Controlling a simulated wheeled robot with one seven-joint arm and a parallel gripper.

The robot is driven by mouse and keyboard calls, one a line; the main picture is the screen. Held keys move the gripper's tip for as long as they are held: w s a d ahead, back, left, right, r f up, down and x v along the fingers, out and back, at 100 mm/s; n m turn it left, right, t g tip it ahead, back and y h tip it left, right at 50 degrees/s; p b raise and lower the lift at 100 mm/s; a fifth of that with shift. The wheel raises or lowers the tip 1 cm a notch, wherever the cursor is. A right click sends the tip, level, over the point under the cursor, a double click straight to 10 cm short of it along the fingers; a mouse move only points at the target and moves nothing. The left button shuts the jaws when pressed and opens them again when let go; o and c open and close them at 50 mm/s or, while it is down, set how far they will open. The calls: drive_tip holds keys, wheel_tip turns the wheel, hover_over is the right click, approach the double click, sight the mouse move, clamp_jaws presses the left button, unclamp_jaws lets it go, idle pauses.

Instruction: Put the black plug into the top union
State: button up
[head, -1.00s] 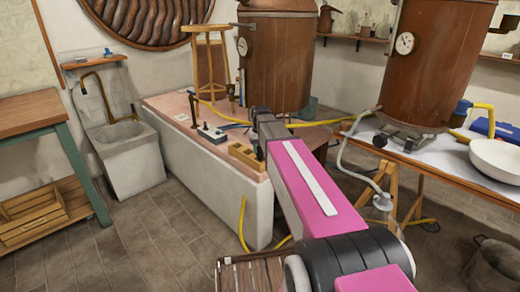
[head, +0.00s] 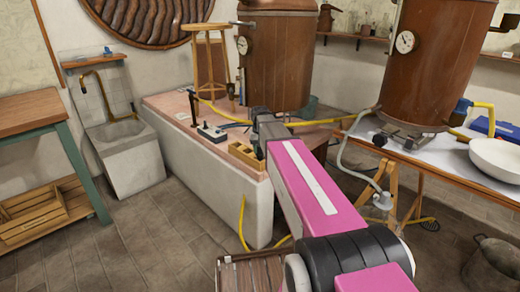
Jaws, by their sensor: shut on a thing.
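My gripper (head: 259,130) is at the far end of my pink arm, over the pink-topped bench (head: 165,102). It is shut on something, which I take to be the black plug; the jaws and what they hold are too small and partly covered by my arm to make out. I cannot pick out the top union for certain. A thin black upright fitting (head: 192,105) stands on the bench left of my gripper. A small grey block with dark parts (head: 212,133) lies between them.
A small wooden box (head: 243,153) sits at the bench's front edge, close beside my gripper. A copper still (head: 272,68) and a wooden stool (head: 207,60) stand behind. A yellow hose (head: 300,124) crosses the bench. A second still (head: 433,65) stands on the right table.

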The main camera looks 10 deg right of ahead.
drive_tip(key=shift+f, duration=1.05)
idle(2.6)
drive_tip(key=o, duration=1)
drive_tip(key=shift+r, duration=0.1)
drive_tip(key=shift+r, duration=3.45)
